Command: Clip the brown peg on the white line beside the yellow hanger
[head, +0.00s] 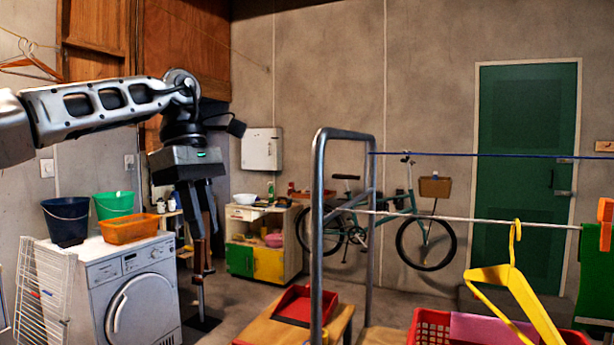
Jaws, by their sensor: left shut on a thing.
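My left gripper (202,238) points down above the floor between the washing machine and the low cabinet. It is shut on a slim brown thing, seemingly the brown peg (199,248), which is small and partly hidden by the dark fingers. The white line (440,217) runs from the grey metal frame to the right. The yellow hanger (512,276) hangs from it by its hook, well to the right of my gripper. My right gripper is not in view.
A blue line (465,155) runs above the white one. An orange peg (605,222) and green cloth (594,275) are at the far right. The grey frame (318,230) stands between my gripper and the hanger. A red basket (428,326) sits below the hanger. A washing machine (125,295) stands left.

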